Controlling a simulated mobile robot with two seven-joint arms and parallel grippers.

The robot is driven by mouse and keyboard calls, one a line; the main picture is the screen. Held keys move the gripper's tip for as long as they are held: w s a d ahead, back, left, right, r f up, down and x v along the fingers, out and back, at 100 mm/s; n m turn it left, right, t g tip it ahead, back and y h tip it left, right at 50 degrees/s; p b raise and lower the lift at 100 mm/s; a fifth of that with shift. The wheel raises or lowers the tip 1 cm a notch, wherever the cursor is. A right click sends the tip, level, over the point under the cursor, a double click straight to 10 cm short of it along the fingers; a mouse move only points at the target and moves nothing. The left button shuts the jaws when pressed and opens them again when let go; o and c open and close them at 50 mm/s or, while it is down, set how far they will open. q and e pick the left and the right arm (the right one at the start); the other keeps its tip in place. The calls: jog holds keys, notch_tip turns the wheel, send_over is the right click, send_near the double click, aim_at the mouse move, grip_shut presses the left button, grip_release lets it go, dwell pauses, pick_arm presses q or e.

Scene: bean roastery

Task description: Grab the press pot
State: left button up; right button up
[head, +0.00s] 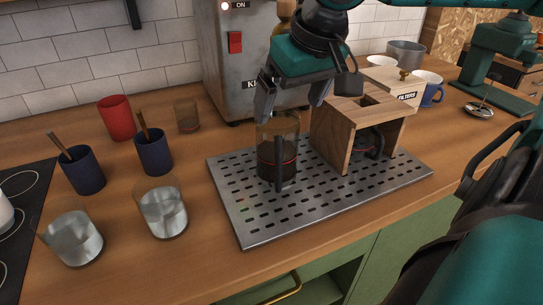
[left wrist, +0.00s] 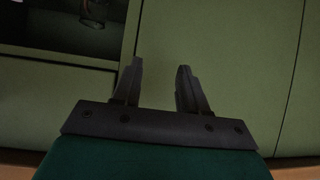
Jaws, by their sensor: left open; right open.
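The press pot (head: 266,160), a clear glass vessel with dark contents, a red line and a dark upright handle, stands upright on the perforated metal tray (head: 245,228) in the head view. My right gripper (head: 292,106) is open over its top, with one finger at the left of the rim and the other at the right. I cannot tell whether the fingers touch the glass. My left gripper (left wrist: 160,68) is open and empty in the left wrist view, in front of green cabinet fronts. It does not show in the head view.
A wooden stand (head: 338,136) with a dark-handled vessel beneath it is close to the pot's right. Two glasses (head: 163,212) (head: 72,240), dark blue cups (head: 153,152) and a red cup (head: 116,118) stand left. A metal machine (head: 235,65) stands behind.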

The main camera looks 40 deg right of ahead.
aim_at(277, 135)
jog(key=x, duration=0.3)
jog(key=shift+f+b, duration=0.2)
jog(key=shift+b, duration=0.15)
jog(key=shift+w+f, duration=0.25)
jog(key=shift+f, duration=0.2)
jog(key=b+x, duration=0.2)
jog(key=x, duration=0.2)
jog(key=shift+a+f, duration=0.2)
jog(key=shift+w+f, duration=0.1)
jog(key=shift+f, duration=0.2)
jog(key=shift+w, duration=0.1)
jog(key=c, duration=1.4)
pick_arm(q)
jog(key=shift+w+d+f+h, duration=0.15)
jog(key=shift+w+d+f, duration=0.1)
jog(key=shift+d, duration=0.15)
jog(key=shift+w+d+f+h, duration=0.15)
jog(key=shift+w+d, duration=0.05)
jog(key=shift+d, duration=0.2)
pick_arm(e)
jog(key=shift+c, duration=0.2)
pick_arm(q)
jog(key=shift+r, duration=0.1)
pick_arm(e)
jog(key=shift+r, duration=0.15)
